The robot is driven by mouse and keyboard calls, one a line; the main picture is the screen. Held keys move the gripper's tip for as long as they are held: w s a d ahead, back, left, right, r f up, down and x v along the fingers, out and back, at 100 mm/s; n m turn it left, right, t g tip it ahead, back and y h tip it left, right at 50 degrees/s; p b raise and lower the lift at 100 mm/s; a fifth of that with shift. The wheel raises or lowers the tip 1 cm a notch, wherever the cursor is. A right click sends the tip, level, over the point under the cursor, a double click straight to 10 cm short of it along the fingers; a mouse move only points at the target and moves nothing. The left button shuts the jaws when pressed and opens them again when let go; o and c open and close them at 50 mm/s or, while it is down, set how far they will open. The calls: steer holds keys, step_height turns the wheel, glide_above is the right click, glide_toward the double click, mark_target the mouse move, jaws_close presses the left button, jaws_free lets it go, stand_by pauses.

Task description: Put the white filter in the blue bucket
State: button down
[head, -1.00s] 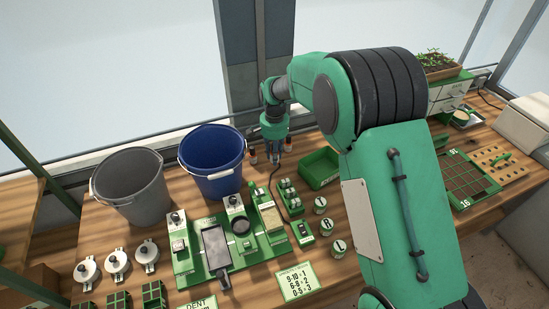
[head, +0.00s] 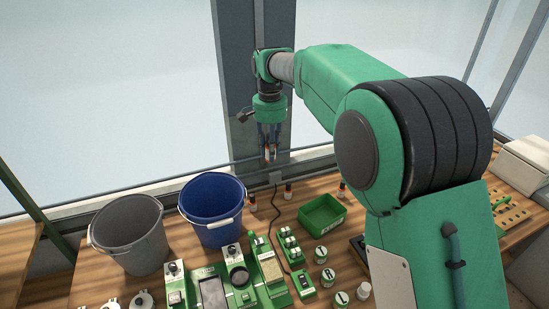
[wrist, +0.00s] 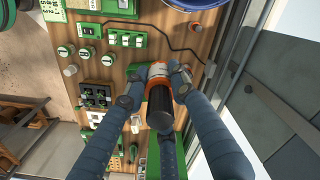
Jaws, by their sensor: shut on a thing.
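My gripper (head: 270,153) is raised above the back of the bench, in front of the grey post. Its fingers are closed around a dark cylinder with an orange band, which shows between them in the wrist view (wrist: 159,108); I cannot tell whether this is the white filter. The blue bucket (head: 217,234) stands upright on the bench, lower and left of my gripper. Part of it shows at the top of the wrist view (wrist: 187,4). A small plain white cylinder (head: 364,291) stands at the front, beside my arm.
A grey bucket (head: 140,250) stands left of the blue one. Small orange-banded cylinders (head: 288,191) stand along the bench's back edge. Green seeder fixtures (head: 240,285) fill the front. A cable (head: 274,222) crosses the bench.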

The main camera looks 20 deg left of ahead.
steer(key=s+a+n+p, duration=0.6)
steer(key=a+n+p, duration=0.3)
steer(key=p, duration=0.1)
steer(key=s+a+n+p, duration=0.5)
steer(key=a+n+p, duration=0.3)
steer(key=a+p, duration=0.25)
steer(key=f, duration=0.3)
steer(key=d+f, duration=0.1)
steer(key=f, duration=0.1)
steer(key=shift+w, duration=0.1)
steer(key=shift+f, duration=0.1)
step_height(320, 180, down, 11)
steer(key=b, duration=0.2)
steer(key=shift+b, duration=0.3)
steer(key=shift+a, duration=0.1)
stand_by(0.3)
